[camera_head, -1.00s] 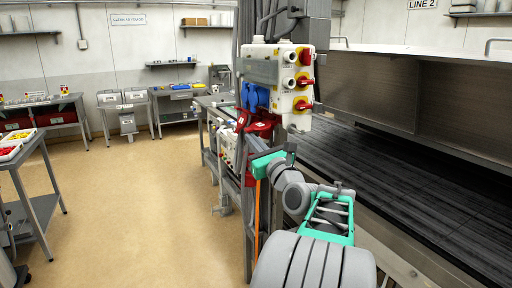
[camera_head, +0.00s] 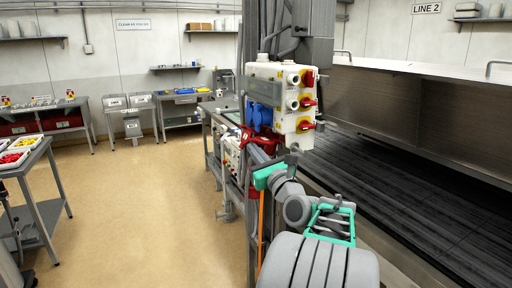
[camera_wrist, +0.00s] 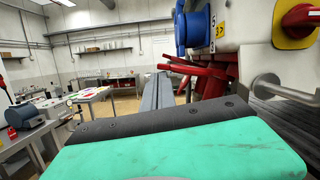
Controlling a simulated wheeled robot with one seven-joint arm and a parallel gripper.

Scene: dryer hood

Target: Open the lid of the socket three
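A white socket box (camera_head: 279,88) hangs on a grey post in the head view, with blue sockets (camera_head: 260,117) on its left face and red sockets (camera_head: 262,138) below. In the wrist view a blue socket (camera_wrist: 192,30) is at the top, beside a yellow label (camera_wrist: 220,28) that seems to read 3. Red socket parts (camera_wrist: 205,76) stick out below it. I cannot tell which lid belongs to socket three. My gripper (camera_head: 268,174), with green parts, is below the red sockets. Its green and black part fills the lower wrist view (camera_wrist: 170,140); its fingertip gap is hidden.
Red rotary switches on yellow plates (camera_head: 307,102) line the box's right face. A metal bar (camera_wrist: 285,90) juts out in the wrist view. A grey bench (camera_head: 225,130) stands behind the post, a dark conveyor (camera_head: 410,165) to the right. The floor (camera_head: 150,200) at left is clear.

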